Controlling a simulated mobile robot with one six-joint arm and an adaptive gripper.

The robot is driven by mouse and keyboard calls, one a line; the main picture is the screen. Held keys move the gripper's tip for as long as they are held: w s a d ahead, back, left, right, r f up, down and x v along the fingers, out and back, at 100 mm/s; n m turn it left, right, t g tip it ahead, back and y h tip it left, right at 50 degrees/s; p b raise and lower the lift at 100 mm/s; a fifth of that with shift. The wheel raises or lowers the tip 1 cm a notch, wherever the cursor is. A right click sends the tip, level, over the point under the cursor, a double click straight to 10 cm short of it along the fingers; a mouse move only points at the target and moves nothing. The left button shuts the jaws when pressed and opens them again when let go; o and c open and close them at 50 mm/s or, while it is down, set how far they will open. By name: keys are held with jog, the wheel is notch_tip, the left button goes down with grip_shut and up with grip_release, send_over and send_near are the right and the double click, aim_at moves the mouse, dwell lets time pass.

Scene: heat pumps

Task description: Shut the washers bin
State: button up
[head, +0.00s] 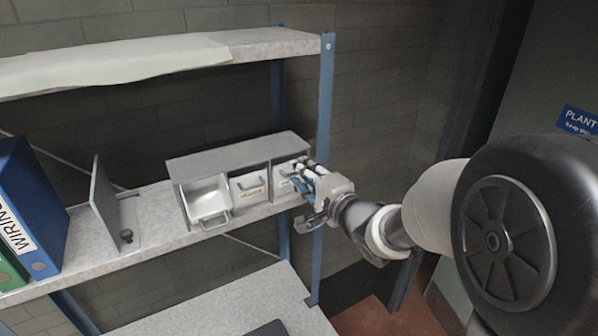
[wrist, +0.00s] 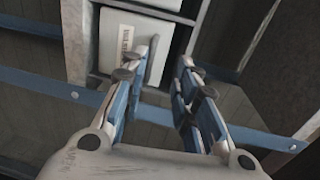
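A grey cabinet (head: 236,152) with three white bins stands on the shelf in the head view. The left bin (head: 208,198) is tipped forward, its inside showing and its handle at the front. The middle bin (head: 248,186) looks shut, with a handle and a label too small to read. The right bin (head: 281,180) is partly hidden behind my gripper (head: 302,175). I cannot read which bin is the washers bin. In the wrist view my gripper (wrist: 160,77) is open and empty, its fingers near a white labelled bin front (wrist: 122,45); contact is unclear.
A blue shelf post (head: 325,110) stands just behind and right of my gripper. A grey bookend (head: 104,203) and blue and green binders (head: 30,200) are at the left. An upper shelf (head: 150,62) is above. Bare shelf lies between bookend and cabinet.

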jog(key=v, duration=1)
jog(key=shift+s, duration=0.15)
